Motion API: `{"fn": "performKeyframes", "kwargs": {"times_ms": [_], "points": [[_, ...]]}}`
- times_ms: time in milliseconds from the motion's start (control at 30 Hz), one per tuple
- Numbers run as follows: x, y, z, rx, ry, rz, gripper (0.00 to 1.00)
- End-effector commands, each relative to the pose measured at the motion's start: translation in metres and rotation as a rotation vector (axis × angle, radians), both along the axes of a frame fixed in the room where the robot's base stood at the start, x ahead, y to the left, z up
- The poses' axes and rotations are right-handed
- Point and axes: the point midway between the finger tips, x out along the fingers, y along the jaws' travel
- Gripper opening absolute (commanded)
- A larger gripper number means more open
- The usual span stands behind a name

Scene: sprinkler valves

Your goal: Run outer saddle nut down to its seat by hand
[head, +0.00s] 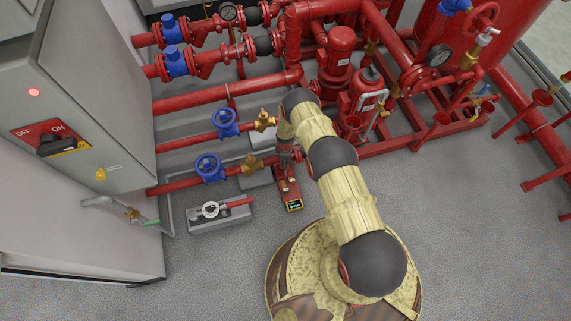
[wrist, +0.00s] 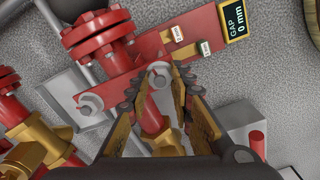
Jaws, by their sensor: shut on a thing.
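My gripper (wrist: 163,88) points down at a red saddle plate (wrist: 120,84). Its fingertips close on either side of a grey nut (wrist: 159,73) on the plate, and the jaws are shut on it. The fingers partly hide the nut and its stud, so its seat is not clear. A second grey nut (wrist: 90,103) sits on the plate to the left, apart from my gripper. A display (wrist: 237,22) on the plate's end reads GAP 0 mm. In the head view my gripper (head: 287,157) is over the red fixture (head: 289,188), mostly hidden by my arm.
A red flanged pipe (wrist: 98,35) stands close above the fingers, and brass valve parts (wrist: 35,150) lie at left. Blue handwheels (head: 209,168) and a grey tray (head: 219,215) with a red-handled tool are left of the fixture. Floor (head: 215,275) in front is clear.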

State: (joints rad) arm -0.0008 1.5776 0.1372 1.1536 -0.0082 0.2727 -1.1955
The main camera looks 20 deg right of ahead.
Motion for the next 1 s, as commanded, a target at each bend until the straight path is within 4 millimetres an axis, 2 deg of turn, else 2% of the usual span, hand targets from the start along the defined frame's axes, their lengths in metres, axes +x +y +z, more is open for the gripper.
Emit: {"fn": "performKeyframes", "kwargs": {"times_ms": [267, 533, 767, 800, 1000], "points": [[0.0010, 0.0004, 0.0004, 0.000, -0.002, -0.015, 0.00], [0.0014, 0.0004, 0.0006, 0.000, -0.003, -0.204, 0.00], [0.0011, 0.0004, 0.0005, 0.001, -0.002, -0.225, 0.00], [0.0011, 0.0004, 0.0005, 0.001, -0.002, -0.225, 0.24], [0.0006, 0.0003, 0.0003, 0.000, -0.001, -0.224, 0.35]]}}
